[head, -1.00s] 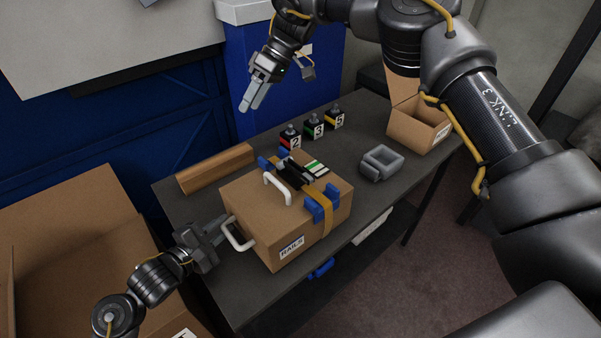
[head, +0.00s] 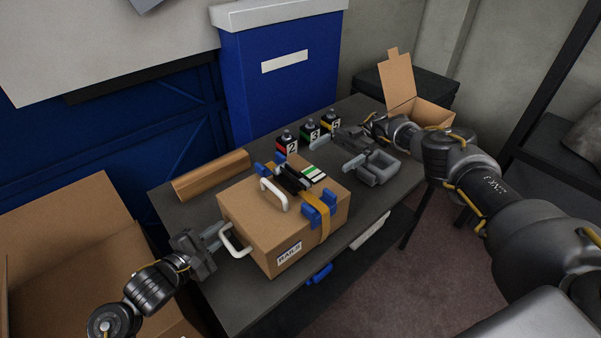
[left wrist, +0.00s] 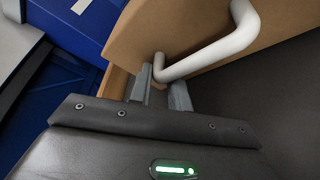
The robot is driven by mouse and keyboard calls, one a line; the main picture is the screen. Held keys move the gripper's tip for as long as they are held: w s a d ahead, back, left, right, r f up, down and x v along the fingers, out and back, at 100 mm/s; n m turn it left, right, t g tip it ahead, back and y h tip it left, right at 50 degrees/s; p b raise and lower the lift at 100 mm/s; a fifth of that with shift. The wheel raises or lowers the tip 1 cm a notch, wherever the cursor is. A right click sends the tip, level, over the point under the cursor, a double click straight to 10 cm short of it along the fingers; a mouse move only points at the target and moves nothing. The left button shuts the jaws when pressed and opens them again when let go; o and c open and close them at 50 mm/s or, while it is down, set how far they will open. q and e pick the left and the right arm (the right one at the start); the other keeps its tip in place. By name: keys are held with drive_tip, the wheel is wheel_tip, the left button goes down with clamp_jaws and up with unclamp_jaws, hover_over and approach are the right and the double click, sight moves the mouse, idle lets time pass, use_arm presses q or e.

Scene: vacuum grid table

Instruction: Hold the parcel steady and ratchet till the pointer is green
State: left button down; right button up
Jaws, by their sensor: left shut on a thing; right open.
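The cardboard parcel (head: 250,220), labelled RAILS, sits on the dark table. An orange strap (head: 325,226) with blue corner guards (head: 318,209) runs over it. A black ratchet (head: 291,178) lies on top beside a small green, white and black gauge (head: 313,173); its pointer is too small to read. My left gripper (head: 216,238) is shut on the white side handle (head: 233,243), which also shows in the left wrist view (left wrist: 215,50). My right gripper (head: 336,153) is open and empty behind the parcel, between the numbered bottles and the grey holder.
Several numbered bottles (head: 311,133) stand at the back of the table. A grey open holder (head: 378,167) is right of the parcel. A cardboard tube (head: 211,174) lies behind left. An open carton (head: 424,110) stands at the back right, and a large open box (head: 70,225) at left.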

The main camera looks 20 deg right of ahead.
sight(299, 174)
drive_tip(key=x, duration=1.1)
drive_tip(key=shift+s+a, duration=0.15)
drive_tip(key=shift+a, duration=0.15)
drive_tip(key=c, duration=1.2)
drive_tip(key=shift+c, duration=0.2)
